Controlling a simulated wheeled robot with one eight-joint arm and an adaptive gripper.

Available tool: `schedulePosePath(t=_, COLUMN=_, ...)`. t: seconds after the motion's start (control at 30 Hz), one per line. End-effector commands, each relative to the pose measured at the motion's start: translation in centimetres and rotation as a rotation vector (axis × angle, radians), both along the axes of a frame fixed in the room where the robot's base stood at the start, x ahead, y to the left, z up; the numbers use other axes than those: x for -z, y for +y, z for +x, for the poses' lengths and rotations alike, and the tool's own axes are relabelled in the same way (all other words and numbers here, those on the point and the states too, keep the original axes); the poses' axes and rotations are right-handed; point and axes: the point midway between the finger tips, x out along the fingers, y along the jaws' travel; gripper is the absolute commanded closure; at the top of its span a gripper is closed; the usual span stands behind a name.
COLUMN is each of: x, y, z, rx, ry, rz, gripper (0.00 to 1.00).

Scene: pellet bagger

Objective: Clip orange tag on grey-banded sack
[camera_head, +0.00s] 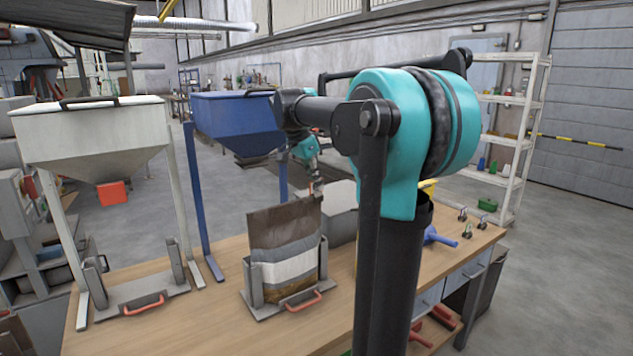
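A brown sack (270,218) stands upright in a metal holder (248,285) on the wooden bench. It has a grey band across its upper part and a white band below. My gripper (316,190) is small in view, pointing down at the sack's upper right corner. I cannot tell whether it touches the sack, whether its fingers are open or shut, or whether it holds anything. I cannot make out an orange tag. Small dark clips (462,214) stand at the bench's far right, their colours too small to tell.
A white hopper (95,130) with an orange-red outlet stands over an empty holder (140,292) at left. A blue hopper (235,120) stands behind the sack. A grey box (341,212) and a blue scoop (440,238) are on the bench. My arm hides the middle right.

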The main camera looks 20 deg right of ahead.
Motion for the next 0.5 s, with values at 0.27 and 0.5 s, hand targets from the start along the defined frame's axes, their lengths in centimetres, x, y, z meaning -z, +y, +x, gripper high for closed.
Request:
schedulePosePath(t=0.27, x=0.00, y=0.01, z=0.00, rx=0.000, ry=0.000, rz=0.000, gripper=1.00)
schedulePosePath(t=0.5, x=0.00, y=0.01, z=0.00, rx=0.000, ry=0.000, rz=0.000, gripper=0.90)
